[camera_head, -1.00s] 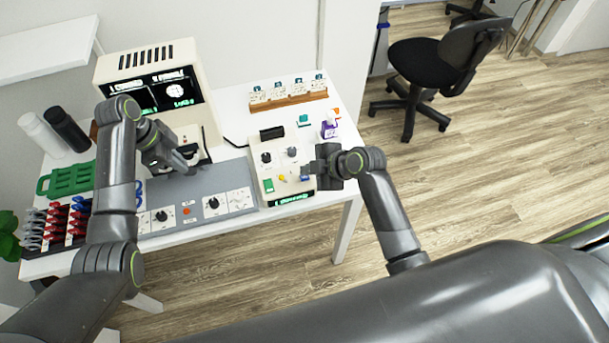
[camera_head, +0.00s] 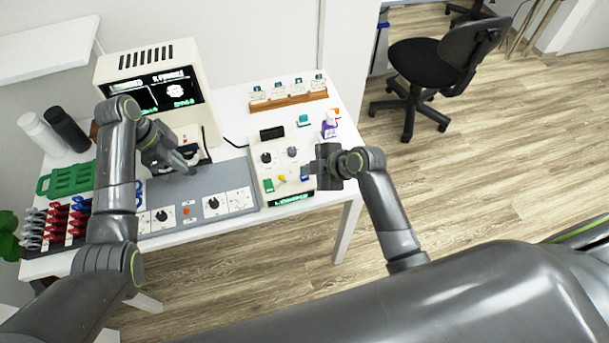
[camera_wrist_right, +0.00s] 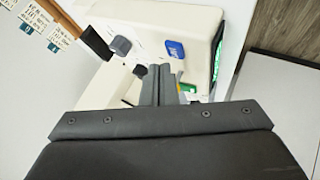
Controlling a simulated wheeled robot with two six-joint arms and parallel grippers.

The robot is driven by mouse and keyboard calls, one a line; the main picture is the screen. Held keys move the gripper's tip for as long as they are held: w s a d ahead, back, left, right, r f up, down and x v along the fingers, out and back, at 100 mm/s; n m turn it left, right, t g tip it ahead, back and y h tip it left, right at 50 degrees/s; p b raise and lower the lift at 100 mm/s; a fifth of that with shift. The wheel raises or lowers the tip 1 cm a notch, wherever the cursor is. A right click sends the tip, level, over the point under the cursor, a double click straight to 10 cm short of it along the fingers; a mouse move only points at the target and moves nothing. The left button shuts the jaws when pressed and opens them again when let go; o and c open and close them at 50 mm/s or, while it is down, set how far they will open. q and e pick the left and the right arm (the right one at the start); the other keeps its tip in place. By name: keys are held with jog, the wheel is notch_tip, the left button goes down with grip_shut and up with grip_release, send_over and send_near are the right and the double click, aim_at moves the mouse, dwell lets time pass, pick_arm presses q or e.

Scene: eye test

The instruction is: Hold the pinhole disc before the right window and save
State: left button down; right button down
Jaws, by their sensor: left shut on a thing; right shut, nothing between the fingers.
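The cream eye-test machine (camera_head: 150,75) stands at the back left, with two dark screens; the right screen (camera_head: 177,88) shows a white blob and green text. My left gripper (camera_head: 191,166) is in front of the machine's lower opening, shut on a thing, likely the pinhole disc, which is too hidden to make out. My right gripper (camera_head: 309,173) is shut and empty beside the cream control box (camera_head: 268,172). In the right wrist view its closed fingertips (camera_wrist_right: 161,72) are close to the blue button (camera_wrist_right: 175,49); I cannot tell whether they touch.
A grey panel (camera_head: 170,193) with knobs lies in front of the machine. A green rack (camera_head: 68,179) and red and blue clips are at the left. A wooden card holder (camera_head: 288,102) and a purple bottle (camera_head: 329,129) stand behind the control box.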

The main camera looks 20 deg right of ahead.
aim_at(309, 178)
jog(key=shift+f, duration=0.1)
dwell(0.7)
jog(key=shift+f, duration=0.3)
jog(key=shift+f, duration=0.4)
dwell(0.8)
jog(key=shift+r, duration=0.85)
jog(key=shift+r, duration=2.5)
jog(key=shift+d, duration=0.1)
jog(key=v, duration=1.2)
